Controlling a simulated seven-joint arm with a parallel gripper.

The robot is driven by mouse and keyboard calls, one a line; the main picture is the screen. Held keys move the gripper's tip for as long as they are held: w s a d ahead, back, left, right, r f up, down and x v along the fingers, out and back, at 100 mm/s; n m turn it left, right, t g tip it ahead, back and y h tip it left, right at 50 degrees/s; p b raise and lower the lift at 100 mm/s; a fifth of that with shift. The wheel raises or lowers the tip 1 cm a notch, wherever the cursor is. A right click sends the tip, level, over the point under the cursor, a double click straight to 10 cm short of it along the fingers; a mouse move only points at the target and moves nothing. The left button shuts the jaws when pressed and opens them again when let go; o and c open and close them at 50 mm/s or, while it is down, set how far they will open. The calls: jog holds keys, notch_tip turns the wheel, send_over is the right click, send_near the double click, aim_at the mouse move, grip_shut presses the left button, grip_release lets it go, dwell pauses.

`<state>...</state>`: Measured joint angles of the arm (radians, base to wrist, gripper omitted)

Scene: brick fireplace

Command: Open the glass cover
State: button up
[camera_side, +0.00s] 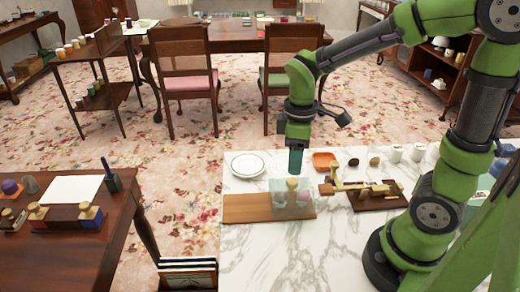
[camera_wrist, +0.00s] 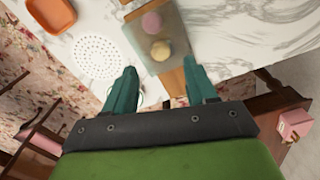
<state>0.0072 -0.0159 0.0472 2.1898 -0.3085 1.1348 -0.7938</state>
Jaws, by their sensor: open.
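The glass cover (camera_side: 282,206) is a clear box on a wooden board (camera_side: 246,208) on the marble table. A pale yellow round piece (camera_side: 293,184) shows at its top, and pinkish things show through the glass. In the wrist view the glass cover (camera_wrist: 143,38) lies beyond the fingertips, with a yellow round piece (camera_wrist: 161,50) and a pink one (camera_wrist: 151,22) seen on or through it. My gripper (camera_side: 296,173) points down just above the cover, apart from it. In the wrist view my gripper (camera_wrist: 161,78) is open, with nothing between its teal fingers.
A white plate (camera_side: 248,165) and an orange dish (camera_side: 323,160) stand behind the cover. A brass device on a dark base (camera_side: 378,196) stands close on the right, with white cups (camera_side: 395,153) behind it. Bare marble (camera_side: 290,250) lies in front.

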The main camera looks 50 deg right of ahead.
aim_at(294, 181)
notch_tip(294, 181, down, 6)
jog(key=shift+f, duration=0.15)
dwell(0.3)
grip_shut()
